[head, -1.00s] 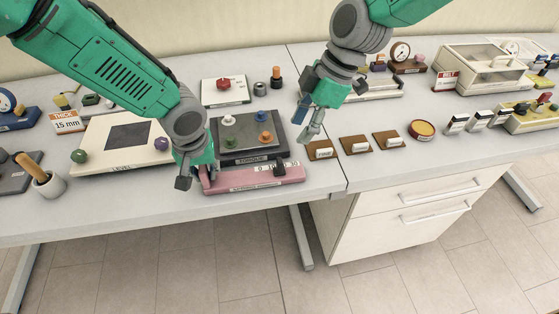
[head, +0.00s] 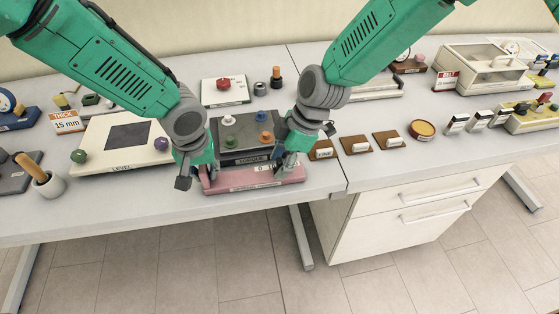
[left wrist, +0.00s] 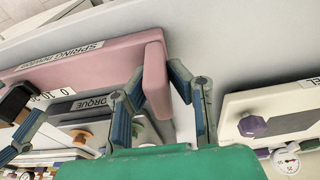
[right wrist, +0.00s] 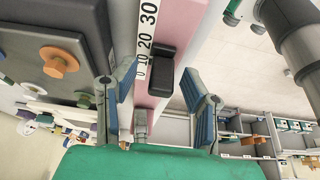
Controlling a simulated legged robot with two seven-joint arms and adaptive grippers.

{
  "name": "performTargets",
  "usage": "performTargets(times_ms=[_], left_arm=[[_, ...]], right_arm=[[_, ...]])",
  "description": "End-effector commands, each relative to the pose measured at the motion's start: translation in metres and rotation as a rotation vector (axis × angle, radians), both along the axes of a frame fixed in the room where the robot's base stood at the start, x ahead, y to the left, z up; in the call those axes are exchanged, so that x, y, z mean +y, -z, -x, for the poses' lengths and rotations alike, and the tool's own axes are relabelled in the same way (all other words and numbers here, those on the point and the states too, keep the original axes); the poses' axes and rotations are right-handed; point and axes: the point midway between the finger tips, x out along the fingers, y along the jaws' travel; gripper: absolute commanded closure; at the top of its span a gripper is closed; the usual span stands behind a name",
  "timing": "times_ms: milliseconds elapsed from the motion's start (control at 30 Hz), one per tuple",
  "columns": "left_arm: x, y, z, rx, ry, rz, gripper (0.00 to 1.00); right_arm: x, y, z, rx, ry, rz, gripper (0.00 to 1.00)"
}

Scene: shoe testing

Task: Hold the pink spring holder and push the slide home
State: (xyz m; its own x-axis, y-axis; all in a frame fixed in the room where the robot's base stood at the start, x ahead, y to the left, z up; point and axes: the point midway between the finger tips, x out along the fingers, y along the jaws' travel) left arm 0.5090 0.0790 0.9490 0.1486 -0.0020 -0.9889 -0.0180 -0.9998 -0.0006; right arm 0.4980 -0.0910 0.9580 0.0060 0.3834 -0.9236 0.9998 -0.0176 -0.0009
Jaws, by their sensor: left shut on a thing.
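The pink spring holder (head: 240,182) lies along the front of the left table, with a white number scale and a label. My left gripper (head: 207,173) is shut on its left end; in the left wrist view the fingers (left wrist: 158,88) straddle the raised pink end block (left wrist: 155,75). The black slide (right wrist: 161,70) sits on the holder beside the scale, around the 10 and 20 marks. My right gripper (head: 283,166) is at the holder's right end and hides the slide in the head view. In the right wrist view its fingers (right wrist: 160,95) are apart, with the slide ahead between them.
The dark torque board (head: 240,150) with coloured knobs stands right behind the holder. The level plate (head: 95,150) is to the left. Brown blocks (head: 354,146) stand to the right, past the table seam. The table front edge is close before the holder.

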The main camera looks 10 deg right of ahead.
Motion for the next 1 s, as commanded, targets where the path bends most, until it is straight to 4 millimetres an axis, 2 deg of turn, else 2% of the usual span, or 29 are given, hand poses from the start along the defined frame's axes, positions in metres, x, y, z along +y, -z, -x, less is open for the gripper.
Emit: performTargets(times_ms=[100,133,233,433,700,1000], left_arm=[[0.0,0.0,0.0,0.0,0.0,-0.001,1.0],[0.0,0.0,0.0,0.0,0.0,-0.001,1.0],[0.0,0.0,0.0,0.0,0.0,-0.001,1.0],[0.0,0.0,0.0,0.0,0.001,-0.001,1.0],[-0.001,0.0,0.001,0.001,0.002,0.002,1.0],[-0.003,0.0,0.001,0.001,0.003,0.005,1.0]], right_arm=[[0.0,0.0,0.0,0.0,0.0,0.0,0.6],[0.0,0.0,0.0,0.0,0.0,0.0,0.64],[0.0,0.0,0.0,0.0,0.001,0.0,0.99],[0.003,0.0,0.0,0.0,-0.001,0.0,1.0],[0.044,-0.001,-0.001,-0.001,-0.001,0.0,1.0],[0.049,-0.001,-0.001,-0.001,0.001,-0.002,1.0]])
